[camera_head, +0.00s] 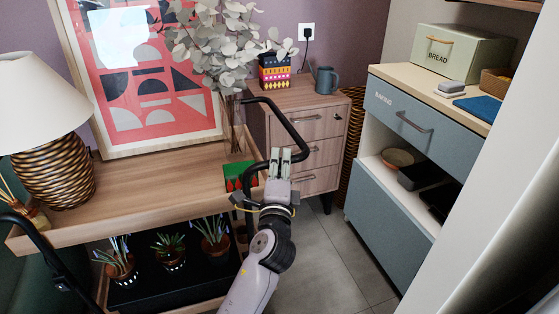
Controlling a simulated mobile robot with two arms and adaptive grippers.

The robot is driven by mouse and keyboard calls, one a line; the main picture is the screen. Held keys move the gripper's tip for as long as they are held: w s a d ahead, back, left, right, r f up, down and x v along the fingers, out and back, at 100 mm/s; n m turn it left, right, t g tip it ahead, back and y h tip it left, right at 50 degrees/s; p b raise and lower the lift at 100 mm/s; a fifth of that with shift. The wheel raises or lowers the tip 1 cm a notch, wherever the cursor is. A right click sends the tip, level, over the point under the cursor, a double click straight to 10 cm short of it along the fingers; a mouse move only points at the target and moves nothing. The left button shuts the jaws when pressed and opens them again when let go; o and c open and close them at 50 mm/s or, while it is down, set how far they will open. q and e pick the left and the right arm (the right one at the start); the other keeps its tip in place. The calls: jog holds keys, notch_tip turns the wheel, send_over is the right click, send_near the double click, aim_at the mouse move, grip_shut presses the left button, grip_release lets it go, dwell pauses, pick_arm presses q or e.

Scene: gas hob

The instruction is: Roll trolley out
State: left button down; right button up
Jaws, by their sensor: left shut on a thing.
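The trolley (150,172) has a wooden top tray, a lower shelf and black tubular handles at both ends. Its right handle (293,132) curves up at the tray's right end. Its left handle (40,245) shows at the lower left. My left gripper (286,156) reaches up from the bottom middle and is shut on the right handle; its fingers hide part of the bar. My right gripper is not in view.
The tray carries a lamp (43,90), a framed print (140,75) and a branch vase (233,125). Several potted plants (168,250) stand below. A drawer cabinet (318,125) is behind, a blue-grey cabinet (385,205) at right. Tiled floor (335,255) lies free between.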

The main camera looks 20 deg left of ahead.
pick_arm(q)
jog(key=shift+d+f, duration=0.2)
jog(key=shift+f, duration=0.1)
jog(key=c, duration=1.9)
grip_release()
jog(key=shift+s, duration=0.1)
jog(key=shift+o, duration=1.2)
jog(key=shift+s+r, duration=0.15)
jog(key=shift+r, duration=0.05)
jog(key=shift+o, duration=0.7)
jog(key=shift+r, duration=0.1)
jog(key=v, duration=1.2)
